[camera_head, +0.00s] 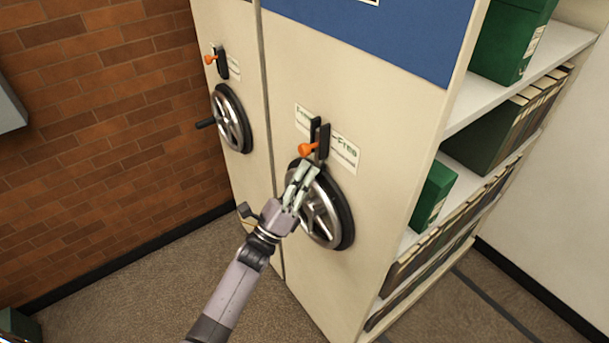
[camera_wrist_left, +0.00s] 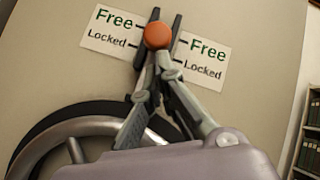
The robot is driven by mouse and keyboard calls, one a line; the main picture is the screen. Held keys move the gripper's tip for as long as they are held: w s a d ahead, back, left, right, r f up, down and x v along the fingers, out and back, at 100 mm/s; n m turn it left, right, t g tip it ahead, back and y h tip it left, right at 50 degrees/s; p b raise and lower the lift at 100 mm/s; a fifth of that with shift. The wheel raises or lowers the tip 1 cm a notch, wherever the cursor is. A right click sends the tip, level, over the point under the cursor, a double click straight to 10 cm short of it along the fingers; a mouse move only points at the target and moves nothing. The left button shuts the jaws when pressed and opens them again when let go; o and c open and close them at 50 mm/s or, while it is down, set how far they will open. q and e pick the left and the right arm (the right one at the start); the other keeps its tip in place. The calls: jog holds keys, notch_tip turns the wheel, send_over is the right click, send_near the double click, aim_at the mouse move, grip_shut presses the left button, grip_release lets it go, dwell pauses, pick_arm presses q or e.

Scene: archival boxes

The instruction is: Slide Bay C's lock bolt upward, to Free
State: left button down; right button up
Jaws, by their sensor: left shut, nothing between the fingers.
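The lock bolt's orange knob (camera_head: 306,149) sits on a black upright guide (camera_head: 322,140) on the nearer shelf end panel, above a handwheel (camera_head: 337,222). In the left wrist view the knob (camera_wrist_left: 157,36) appears close to the level of the Free marks, above the Locked marks. My left gripper (camera_head: 304,168) is shut and empty. Its fingertips (camera_wrist_left: 158,66) are just below the knob, in front of the guide; I cannot tell whether they touch it. No bay letter is readable. My right gripper is not in view.
A second panel with its own orange knob (camera_head: 209,59) and handwheel (camera_head: 230,118) stands to the left. Open shelves with green boxes (camera_head: 510,40) are on the right. A brick wall (camera_head: 100,130) bounds the left; carpet (camera_head: 150,290) lies clear below.

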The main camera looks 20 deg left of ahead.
pick_arm(q)
notch_tip(320, 180, up, 4)
jog(key=shift+p, duration=0.8)
